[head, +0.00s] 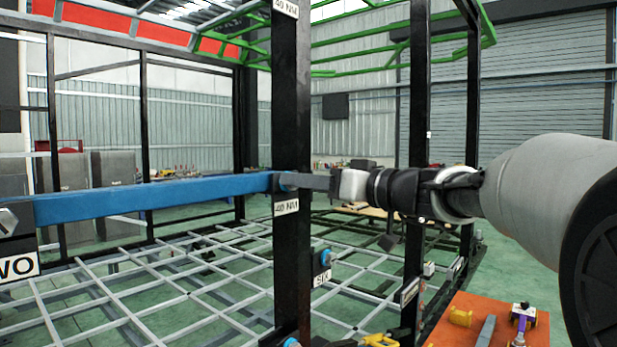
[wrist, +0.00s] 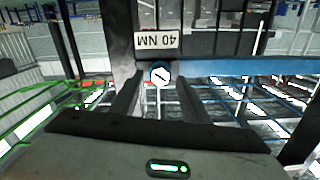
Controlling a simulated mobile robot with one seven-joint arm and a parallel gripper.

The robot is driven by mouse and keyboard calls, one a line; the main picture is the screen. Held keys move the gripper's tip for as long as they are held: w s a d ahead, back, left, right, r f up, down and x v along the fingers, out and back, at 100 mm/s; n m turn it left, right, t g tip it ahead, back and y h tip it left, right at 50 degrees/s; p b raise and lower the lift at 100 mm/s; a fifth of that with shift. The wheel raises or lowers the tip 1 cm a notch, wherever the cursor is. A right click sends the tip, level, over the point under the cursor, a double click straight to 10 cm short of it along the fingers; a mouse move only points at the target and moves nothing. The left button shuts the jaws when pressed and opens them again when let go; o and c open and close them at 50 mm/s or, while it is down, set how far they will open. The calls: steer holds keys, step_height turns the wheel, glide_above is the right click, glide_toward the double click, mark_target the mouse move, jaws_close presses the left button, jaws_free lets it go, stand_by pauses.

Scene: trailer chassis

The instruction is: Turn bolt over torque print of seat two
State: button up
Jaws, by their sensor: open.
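A round bolt head (wrist: 160,74), teal with a white face and a dark line across it, sits on the black post (head: 292,100) at the end of the blue bar. A white "40 NM" print (head: 287,207) is on the post just below the bolt; in the wrist view the print (wrist: 156,40) appears upside down. My gripper (head: 306,183) reaches in from the right at bolt height, its tips close to the post. In the wrist view my gripper (wrist: 158,84) is open, one finger on each side of the bolt. Whether the fingers touch it cannot be told.
The blue bar (head: 150,200) runs left from the post. A partly cut-off plate ending "WO" (head: 18,266) is at lower left. An orange table (head: 530,335) with tools stands lower right; a grey grid (head: 200,275) spreads below.

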steer(key=shift+w+a, duration=0.4)
steer(key=shift+a, duration=0.1)
steer(key=c, duration=1.1)
steer(key=shift+o, duration=0.2)
